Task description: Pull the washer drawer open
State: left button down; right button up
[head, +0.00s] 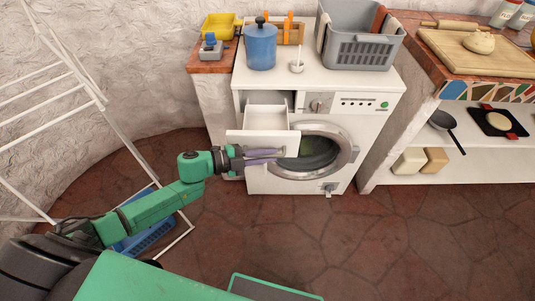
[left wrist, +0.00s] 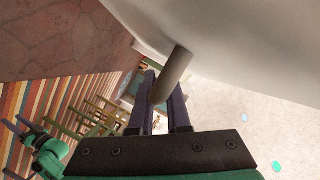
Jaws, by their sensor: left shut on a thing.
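The white washing machine (head: 372,112) stands against the wall, with its round glass door (head: 318,152) shut. Its drawer (head: 240,135), at the upper left of the front, stands out from the body, and its white inside shows from above. My left gripper (head: 279,154) is at the drawer's front panel, its purple fingers shut on the drawer handle. In the left wrist view the handle, a grey-brown bar (left wrist: 172,75), runs between the two fingers beside the pale panel. The fingers partly hide the handle in the head view.
A white drying rack (head: 75,70) stands at the left. A counter with shelves is at the right. The stone floor in front is clear.

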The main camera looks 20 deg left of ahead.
pick_arm(q)
jog(key=shift+a, duration=0.1)
jog(key=shift+w+f, duration=0.15)
jog(key=c, duration=1.2)
grip_release()
jog(key=shift+o, duration=0.2)
pick_arm(e)
jog(key=shift+w, duration=0.4)
pick_arm(q)
jog(key=shift+a, duration=0.15)
jog(key=p+v, duration=0.1)
jog(key=v, duration=1.3)
pick_arm(e)
jog(key=shift+s+r, duration=0.25)
jog(key=shift+r, duration=0.3)
pick_arm(q)
jog(key=shift+a, duration=0.15)
